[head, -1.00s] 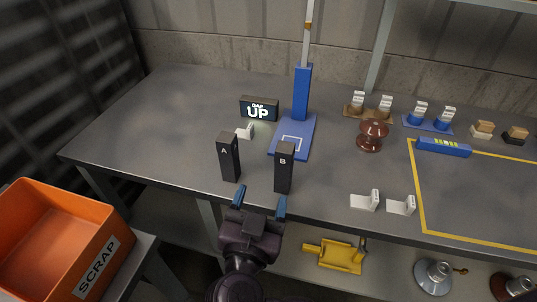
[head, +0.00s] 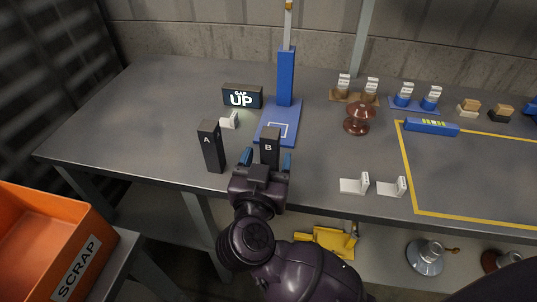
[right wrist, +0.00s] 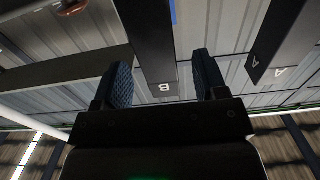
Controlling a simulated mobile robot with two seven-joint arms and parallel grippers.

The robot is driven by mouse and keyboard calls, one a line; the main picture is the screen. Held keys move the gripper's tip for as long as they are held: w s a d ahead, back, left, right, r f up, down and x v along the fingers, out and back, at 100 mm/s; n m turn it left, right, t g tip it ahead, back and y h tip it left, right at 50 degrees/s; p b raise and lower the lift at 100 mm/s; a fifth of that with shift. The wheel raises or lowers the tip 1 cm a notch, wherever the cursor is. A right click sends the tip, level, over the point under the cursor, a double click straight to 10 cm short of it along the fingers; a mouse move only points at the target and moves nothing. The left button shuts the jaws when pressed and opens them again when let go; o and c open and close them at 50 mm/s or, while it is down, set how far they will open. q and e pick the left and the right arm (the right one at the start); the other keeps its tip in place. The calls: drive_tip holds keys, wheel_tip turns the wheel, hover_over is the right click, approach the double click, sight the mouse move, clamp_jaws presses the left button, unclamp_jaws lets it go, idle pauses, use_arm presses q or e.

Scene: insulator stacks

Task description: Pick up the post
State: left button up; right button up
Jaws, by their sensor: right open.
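Two black upright posts stand near the front edge of the table: post A (head: 211,147) on the left and post B (head: 270,145) on the right. My right gripper (head: 267,160) is open at post B, with one blue finger to each side of it in the head view. In the right wrist view, post B (right wrist: 149,40) shows between the open fingers (right wrist: 162,72), closer to the left one. Post A (right wrist: 283,42) is off to the right there. The gripper hides the lower part of post B in the head view. My left gripper is out of view.
A small white block (head: 229,120) lies between. White brackets (head: 354,185) lie to the right. An orange SCRAP bin (head: 45,235) is at lower left.

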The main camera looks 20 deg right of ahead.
sight(268, 158)
drive_tip(key=shift+w+d+f, duration=0.2)
drive_tip(key=shift+w+d, duration=0.15)
drive_tip(key=shift+w, duration=0.15)
drive_tip(key=shift+w+d+f, duration=0.15)
drive_tip(key=shift+w+d, duration=0.15)
drive_tip(key=shift+w, duration=0.15)
drive_tip(key=shift+w+d+r, duration=0.2)
drive_tip(key=shift+w, duration=0.1)
drive_tip(key=c, duration=1.2)
